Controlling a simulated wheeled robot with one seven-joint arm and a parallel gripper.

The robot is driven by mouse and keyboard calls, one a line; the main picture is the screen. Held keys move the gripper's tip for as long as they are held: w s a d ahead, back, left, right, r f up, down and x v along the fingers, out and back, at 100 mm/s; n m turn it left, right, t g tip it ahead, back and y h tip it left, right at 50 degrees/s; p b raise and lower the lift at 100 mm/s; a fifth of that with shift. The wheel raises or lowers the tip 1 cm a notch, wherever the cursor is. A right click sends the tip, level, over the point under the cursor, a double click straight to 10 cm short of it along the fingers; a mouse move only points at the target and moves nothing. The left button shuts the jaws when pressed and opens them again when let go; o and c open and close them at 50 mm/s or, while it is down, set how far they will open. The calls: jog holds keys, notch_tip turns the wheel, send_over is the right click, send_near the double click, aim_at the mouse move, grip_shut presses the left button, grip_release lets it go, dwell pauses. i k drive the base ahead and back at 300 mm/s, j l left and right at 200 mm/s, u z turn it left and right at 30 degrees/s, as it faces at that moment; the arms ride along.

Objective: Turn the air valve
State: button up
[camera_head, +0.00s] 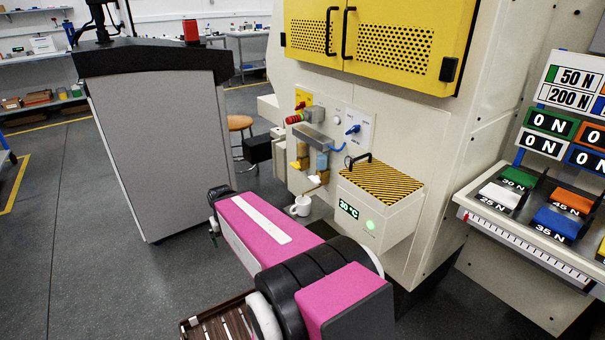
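A blue handle (353,129) sits on a white plate on the front of the cream machine, below its yellow doors. To its left, a red knob (294,119) sticks out in front of a small yellow plate. Grey air fittings (313,136) with yellow and blue parts hang between and below them, with a blue hose near the blue handle. The labels are too small to read, so I cannot tell for sure which one is the air valve. My pink and black arm reaches up from the bottom, left of and below the fittings.
A box with a striped top (381,180) and a "30 °C" display juts out right of the fittings. A white mug-like object (300,206) is below them. A grey cabinet (160,140) stands left, a weight rack (530,200) right. Floor between cabinet and machine is partly open.

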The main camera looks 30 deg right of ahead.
aim_at(355, 129)
jog(key=k+z, duration=0.2)
jog(key=z, duration=0.25)
jog(key=k+z, duration=0.15)
jog(key=z, duration=0.3)
jog(key=k+z, duration=0.2)
jog(key=z, duration=0.25)
jog(key=j, duration=0.65)
jog(key=l, duration=0.7)
